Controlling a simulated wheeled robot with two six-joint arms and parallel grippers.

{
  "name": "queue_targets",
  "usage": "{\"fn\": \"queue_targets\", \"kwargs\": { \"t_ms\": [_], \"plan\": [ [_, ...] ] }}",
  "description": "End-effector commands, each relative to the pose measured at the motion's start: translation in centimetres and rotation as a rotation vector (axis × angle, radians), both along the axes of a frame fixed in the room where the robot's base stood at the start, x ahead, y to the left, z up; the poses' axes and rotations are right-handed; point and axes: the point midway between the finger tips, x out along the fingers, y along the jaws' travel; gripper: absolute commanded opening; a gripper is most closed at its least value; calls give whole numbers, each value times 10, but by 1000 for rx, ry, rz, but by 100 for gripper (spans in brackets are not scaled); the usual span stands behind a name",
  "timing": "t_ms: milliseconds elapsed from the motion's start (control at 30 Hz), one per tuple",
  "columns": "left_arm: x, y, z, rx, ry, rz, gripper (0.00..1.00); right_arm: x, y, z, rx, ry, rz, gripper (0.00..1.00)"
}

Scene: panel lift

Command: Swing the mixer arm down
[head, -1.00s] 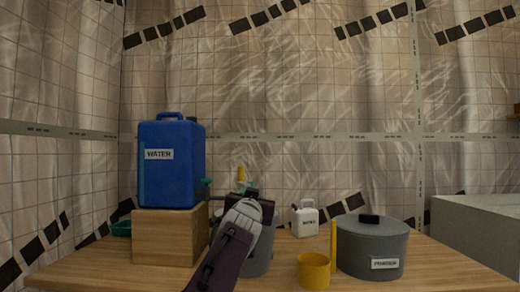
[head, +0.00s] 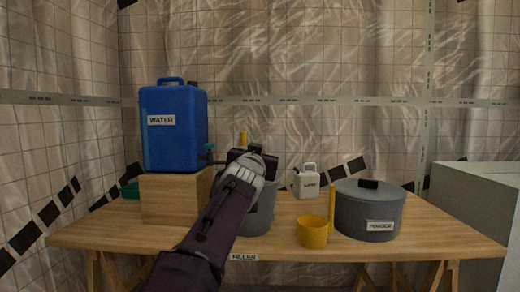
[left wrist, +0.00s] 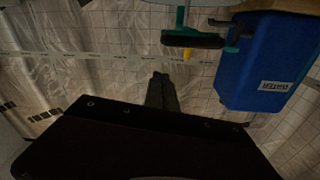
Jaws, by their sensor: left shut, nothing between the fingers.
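My left gripper (head: 250,156) is shut and empty, in front of the grey bucket (head: 262,217) in the head view. It hides most of the mixer there; only a yellow piece (head: 243,137) shows above it. In the left wrist view, which is upside down, my fingers (left wrist: 161,78) point towards a green post (left wrist: 181,15) with a dark bar (left wrist: 194,40) across it and a yellow piece (left wrist: 188,54). These seem to be the mixer arm parts. A gap shows between fingers and bar; I cannot tell its depth. My right gripper is not in view.
A blue water container (head: 175,135) stands on a wooden block (head: 172,200) to the left, its tap close to my gripper. A yellow cup (head: 312,233), grey lidded pot (head: 368,212) and white jug (head: 307,183) stand right on the table (head: 400,257).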

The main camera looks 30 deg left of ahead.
Motion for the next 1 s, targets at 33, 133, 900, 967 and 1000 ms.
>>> {"fn": "queue_targets", "kwargs": {
  "t_ms": [33,133,900,967,1000],
  "plan": [
    [-12,-6,-6,2,-3,-2,0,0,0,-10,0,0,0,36],
    [-32,-15,-7,2,-4,-2,0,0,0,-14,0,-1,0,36],
    [-63,-30,-8,3,-5,-1,0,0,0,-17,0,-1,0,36],
    [-63,-30,-7,3,-6,-2,0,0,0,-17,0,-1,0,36],
    [-62,-32,-3,3,-6,-8,0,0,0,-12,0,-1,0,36]
  ]
}}
